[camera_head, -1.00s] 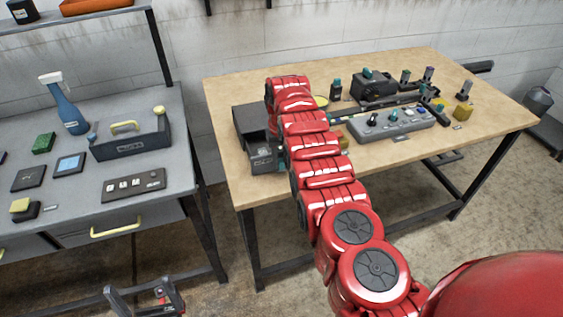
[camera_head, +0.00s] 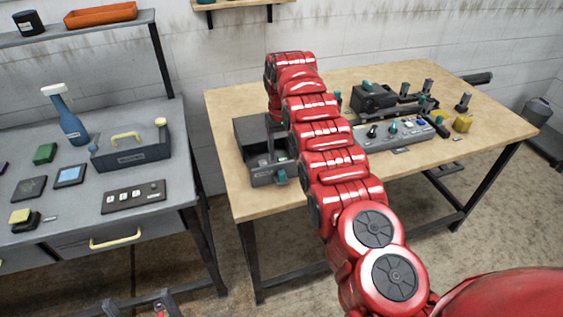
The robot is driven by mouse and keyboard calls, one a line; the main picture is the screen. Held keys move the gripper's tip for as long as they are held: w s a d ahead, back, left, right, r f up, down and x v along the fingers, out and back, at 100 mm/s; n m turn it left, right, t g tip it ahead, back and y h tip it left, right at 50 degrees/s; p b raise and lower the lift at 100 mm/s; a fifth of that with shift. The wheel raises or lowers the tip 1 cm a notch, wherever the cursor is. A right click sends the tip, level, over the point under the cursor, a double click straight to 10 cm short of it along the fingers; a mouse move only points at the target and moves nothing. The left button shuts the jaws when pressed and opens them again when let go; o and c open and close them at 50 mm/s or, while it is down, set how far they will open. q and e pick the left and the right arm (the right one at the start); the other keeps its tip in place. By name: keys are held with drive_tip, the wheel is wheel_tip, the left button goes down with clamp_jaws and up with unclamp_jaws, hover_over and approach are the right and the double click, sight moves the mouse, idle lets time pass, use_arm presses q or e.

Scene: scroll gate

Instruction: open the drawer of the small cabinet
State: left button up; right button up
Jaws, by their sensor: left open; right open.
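The small dark grey cabinet (camera_head: 247,131) stands at the left end of the wooden table. Its drawer (camera_head: 266,176) sticks out toward me, and part of its inside shows. A small teal part is at the right of the drawer front. My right arm reaches across the table from the lower right. My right gripper (camera_head: 277,143) is open and points down at the drawer, beside the cabinet. Its fingertips are partly hidden, and I cannot tell whether they touch the drawer. My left gripper (camera_head: 139,307) is open and empty at the bottom edge, low in front of the grey bench, partly cut off.
A gap separates bench and table.

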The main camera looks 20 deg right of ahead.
wheel_tip(320, 180, up, 8)
drive_tip(key=p, duration=0.7)
drive_tip(key=shift+r, duration=0.15)
